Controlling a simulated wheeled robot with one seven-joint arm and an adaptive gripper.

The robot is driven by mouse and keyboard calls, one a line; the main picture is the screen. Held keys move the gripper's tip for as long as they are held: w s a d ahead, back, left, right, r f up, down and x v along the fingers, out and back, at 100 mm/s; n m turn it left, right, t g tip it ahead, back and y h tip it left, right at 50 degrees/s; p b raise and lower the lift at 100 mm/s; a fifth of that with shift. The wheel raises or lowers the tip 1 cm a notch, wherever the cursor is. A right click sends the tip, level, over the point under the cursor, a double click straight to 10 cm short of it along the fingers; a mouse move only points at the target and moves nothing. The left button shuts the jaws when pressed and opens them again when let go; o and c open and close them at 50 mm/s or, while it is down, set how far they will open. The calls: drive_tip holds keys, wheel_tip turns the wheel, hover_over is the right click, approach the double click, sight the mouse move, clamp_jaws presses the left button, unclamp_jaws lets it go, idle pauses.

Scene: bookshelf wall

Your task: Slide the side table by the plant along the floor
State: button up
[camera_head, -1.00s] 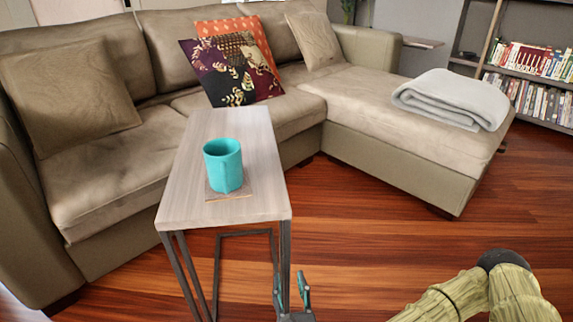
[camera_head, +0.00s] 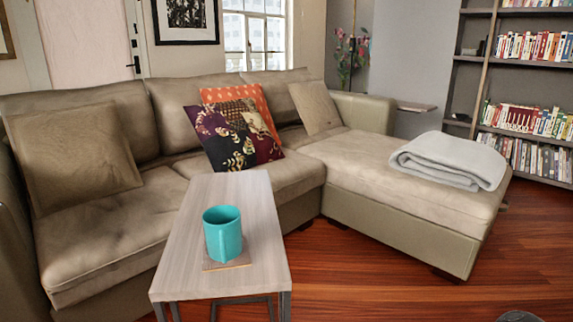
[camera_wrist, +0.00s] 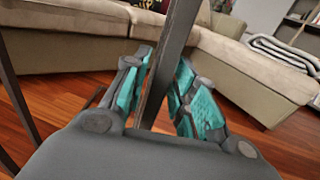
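A side table with a pale grey wood top (camera_head: 177,240) and dark metal legs stands in front of the sofa in the head view. A turquoise mug (camera_head: 223,234) stands on a square coaster (camera_head: 228,265) on its top. In the wrist view a dark table leg (camera_wrist: 176,32) runs between the turquoise-padded fingers of my gripper (camera_wrist: 165,75). The fingers look closed on this leg, with little or no gap. A flowering plant (camera_head: 350,52) stands at the back, behind the sofa's right part.
A beige corner sofa (camera_head: 380,205) stands behind and right of the table, with cushions and a folded grey blanket (camera_head: 448,160). Another small tabletop (camera_head: 415,106) shows beside the sofa arm. Bookshelves (camera_head: 490,70) are back right.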

clamp_jaws()
drive_tip(key=shift+w+d+r, duration=0.1)
drive_tip(key=shift+w+d, duration=0.15)
drive_tip(key=shift+w, duration=1.2)
drive_tip(key=shift+w+d, duration=0.2)
drive_tip(key=shift+w, duration=1.3)
drive_tip(key=shift+w+d, duration=0.25)
drive_tip(key=shift+w, duration=1.05)
drive_tip(key=shift+w, duration=0.1)
